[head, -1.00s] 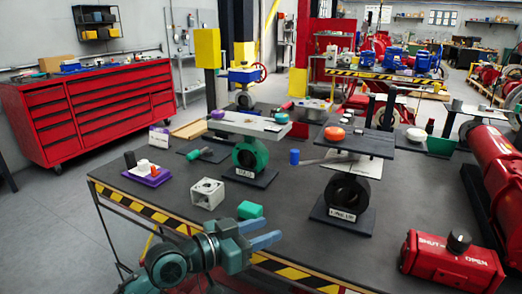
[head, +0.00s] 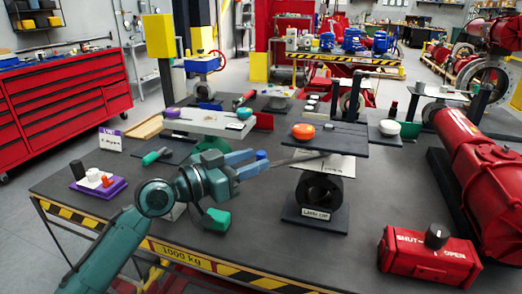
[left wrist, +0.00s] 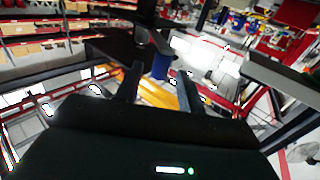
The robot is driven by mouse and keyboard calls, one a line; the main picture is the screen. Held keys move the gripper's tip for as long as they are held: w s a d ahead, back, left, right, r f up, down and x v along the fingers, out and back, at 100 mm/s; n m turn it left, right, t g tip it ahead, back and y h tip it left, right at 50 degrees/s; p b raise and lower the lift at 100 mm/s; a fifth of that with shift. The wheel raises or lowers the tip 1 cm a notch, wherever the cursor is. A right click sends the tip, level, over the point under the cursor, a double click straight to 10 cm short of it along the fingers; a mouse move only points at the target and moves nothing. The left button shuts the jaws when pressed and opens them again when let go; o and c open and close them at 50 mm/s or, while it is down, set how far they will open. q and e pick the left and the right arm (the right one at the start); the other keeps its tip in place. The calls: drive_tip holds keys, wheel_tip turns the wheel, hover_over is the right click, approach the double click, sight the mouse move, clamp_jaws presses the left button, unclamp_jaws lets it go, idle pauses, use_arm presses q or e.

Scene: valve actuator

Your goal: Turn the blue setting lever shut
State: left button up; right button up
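The blue lever grip (head: 262,155) is at the left end of a thin grey lever arm (head: 285,161). The arm runs to the black valve (head: 319,190), which stands on a dark base plate with a white label. My left gripper (head: 254,162) is level with the blue grip, its fingertips close to it from the left. In the left wrist view the blue grip (left wrist: 161,67) shows between the two spread fingers of the left gripper (left wrist: 160,76), with gaps beside it. I cannot tell if either finger touches it. My right gripper is not in view.
A dark shelf (head: 345,141) with an orange disc (head: 303,131) overhangs the lever and valve. A grey shelf (head: 205,123) and a green valve stand behind my left gripper. A green block (head: 216,220) lies below it. A red box (head: 428,259) with a black knob sits at right.

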sight(261, 157)
use_arm(q)
drive_tip(key=shift+x, duration=1.65)
clamp_jaws()
